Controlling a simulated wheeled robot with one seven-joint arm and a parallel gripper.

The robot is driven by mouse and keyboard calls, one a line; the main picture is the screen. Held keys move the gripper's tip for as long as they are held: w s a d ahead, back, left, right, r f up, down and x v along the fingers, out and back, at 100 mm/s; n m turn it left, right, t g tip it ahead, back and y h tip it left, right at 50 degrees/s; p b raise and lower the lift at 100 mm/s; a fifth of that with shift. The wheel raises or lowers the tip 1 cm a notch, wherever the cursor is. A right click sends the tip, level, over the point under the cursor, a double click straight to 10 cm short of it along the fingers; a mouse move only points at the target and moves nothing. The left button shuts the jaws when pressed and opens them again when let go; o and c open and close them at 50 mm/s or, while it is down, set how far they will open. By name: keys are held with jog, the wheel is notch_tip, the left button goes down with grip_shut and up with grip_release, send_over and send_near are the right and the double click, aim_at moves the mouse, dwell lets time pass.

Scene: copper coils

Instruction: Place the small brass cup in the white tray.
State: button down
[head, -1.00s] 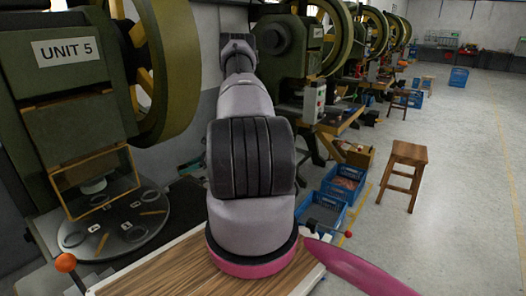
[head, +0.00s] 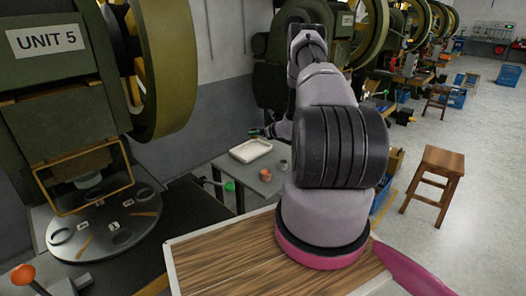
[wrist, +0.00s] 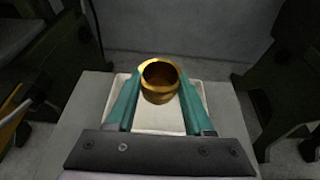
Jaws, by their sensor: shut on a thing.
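The small brass cup (wrist: 159,82) is round and golden, with its dark open mouth showing in the wrist view. My gripper (wrist: 160,76) has its two teal fingers shut on the sides of the cup. The white tray (wrist: 158,121) lies behind and below the cup in the wrist view; the height of the cup over it is hard to judge. In the head view the tray (head: 237,152) is on a small grey table, and my teal fingertips (head: 257,132) show near its far edge. The cup cannot be made out in the head view.
The grey table (head: 236,171) also carries a copper-coloured piece (head: 265,174) and a small grey piece (head: 283,164) in front of the tray. A green object (head: 229,186) is at its near left edge. A grey wall stands behind; a wooden stool (head: 437,165) is at right.

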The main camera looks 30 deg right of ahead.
jog(key=f, duration=0.5)
jog(key=shift+d+f, duration=0.2)
jog(key=shift+d, duration=0.15)
jog(key=shift+a+f, duration=0.1)
jog(key=shift+f, duration=2.1)
jog(key=shift+f, duration=0.15)
jog(key=shift+c, duration=1.4)
grip_release()
